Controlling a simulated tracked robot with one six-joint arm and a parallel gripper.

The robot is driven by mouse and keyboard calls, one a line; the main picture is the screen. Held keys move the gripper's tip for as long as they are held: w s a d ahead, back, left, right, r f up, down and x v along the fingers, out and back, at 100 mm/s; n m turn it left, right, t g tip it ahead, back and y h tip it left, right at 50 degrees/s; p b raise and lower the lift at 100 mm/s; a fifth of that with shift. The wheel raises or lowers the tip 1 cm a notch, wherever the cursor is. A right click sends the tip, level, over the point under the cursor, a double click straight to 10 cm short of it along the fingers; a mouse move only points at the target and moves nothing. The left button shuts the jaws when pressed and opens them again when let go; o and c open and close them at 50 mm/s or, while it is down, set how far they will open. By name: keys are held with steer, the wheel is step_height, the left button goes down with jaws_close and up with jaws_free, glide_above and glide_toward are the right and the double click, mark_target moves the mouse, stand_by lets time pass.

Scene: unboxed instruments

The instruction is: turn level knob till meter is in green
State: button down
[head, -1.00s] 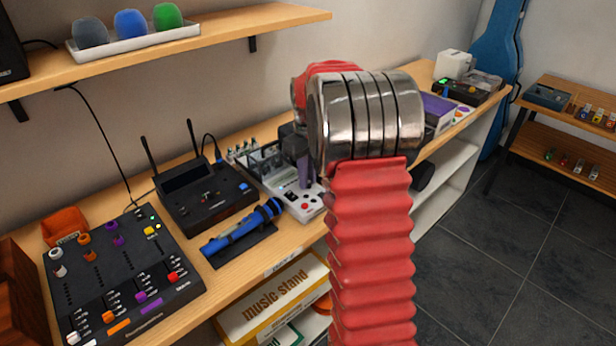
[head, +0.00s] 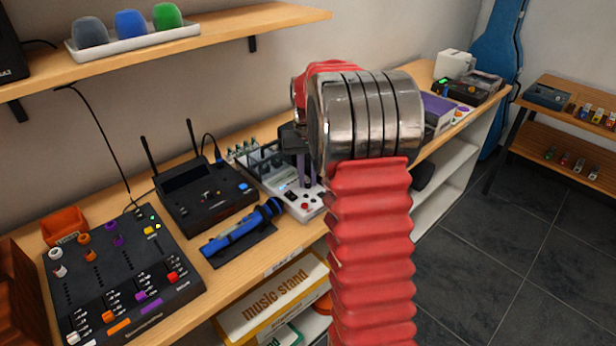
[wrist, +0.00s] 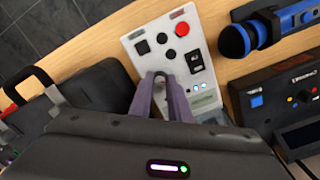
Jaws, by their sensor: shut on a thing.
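A white device with a control panel (wrist: 145,22) fills the middle of the wrist view. In the head view the white device (head: 308,214) stands on the bench behind my wrist. My gripper (wrist: 160,76) is over this panel, its two purple-grey fingers drawn together at the tips. It is shut on the level knob, which the fingers mostly hide. A red button (wrist: 182,29), small black controls and a black switch (wrist: 195,62) are beside the fingertips. A small lit display (wrist: 200,87) shows right of the fingers; I cannot read a meter level. In the head view my gripper (head: 305,186) is partly hidden.
A blue microphone (head: 240,228) lies left of the white device. A black receiver with antennas (head: 205,195) and a black mixer (head: 125,265) stand further left. In the wrist view a dark case (wrist: 85,85) stands close left of my gripper. An upper shelf (head: 225,35) overhangs the bench.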

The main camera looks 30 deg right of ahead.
mark_target(308, 181)
steer(key=shift+m, duration=1.1)
steer(key=c, duration=1.7)
jaws_free()
steer(key=shift+o, duration=0.2)
steer(key=shift+r, duration=0.1)
step_height(308, 181, up, 14)
steer(key=shift+f, duration=0.2)
